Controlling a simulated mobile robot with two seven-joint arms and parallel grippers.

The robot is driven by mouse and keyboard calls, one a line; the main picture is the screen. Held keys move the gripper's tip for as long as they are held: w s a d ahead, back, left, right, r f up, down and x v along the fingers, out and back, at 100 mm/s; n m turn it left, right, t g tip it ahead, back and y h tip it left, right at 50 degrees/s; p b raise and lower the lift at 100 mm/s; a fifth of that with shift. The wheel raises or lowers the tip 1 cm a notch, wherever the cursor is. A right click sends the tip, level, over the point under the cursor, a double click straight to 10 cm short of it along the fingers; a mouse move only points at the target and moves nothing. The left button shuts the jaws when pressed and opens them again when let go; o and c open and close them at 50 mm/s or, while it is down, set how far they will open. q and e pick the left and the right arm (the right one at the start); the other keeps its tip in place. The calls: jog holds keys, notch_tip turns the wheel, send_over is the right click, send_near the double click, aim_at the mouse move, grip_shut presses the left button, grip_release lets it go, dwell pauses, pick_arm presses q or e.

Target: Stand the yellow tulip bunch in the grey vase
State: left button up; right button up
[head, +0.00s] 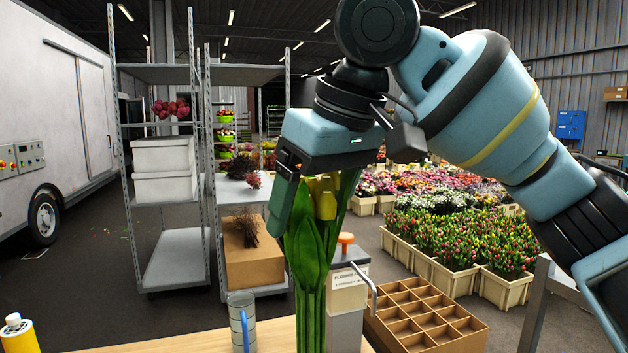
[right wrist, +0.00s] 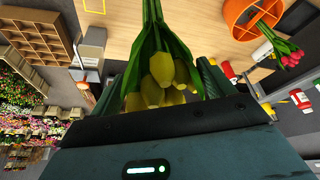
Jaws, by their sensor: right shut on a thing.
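The yellow tulip bunch (head: 310,250) hangs upright in the head view, blooms up inside my right gripper (head: 305,195) and green stems down. Its lower end runs to the bottom edge of the picture. In the right wrist view the yellow blooms (right wrist: 165,78) sit between the two fingers, which are shut on the bunch. A grey cylinder (head: 236,309) with a blue strip stands on the table just left of the stems. I cannot tell whether it is the grey vase. My left gripper is not in view.
The wooden table (head: 200,343) is below. A grey labelled box (head: 348,290) with an orange knob stands behind the stems. A compartmented crate (head: 425,318) is to the right, a yellow bottle (head: 18,335) at left. The wrist view shows an orange round container (right wrist: 238,18) and pink tulips (right wrist: 287,52).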

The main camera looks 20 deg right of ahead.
aim_at(314, 333)
jog(key=shift+f, duration=8.75)
jog(key=o, duration=1.1)
jog(key=shift+v, duration=3.9)
jog(key=shift+s, duration=0.1)
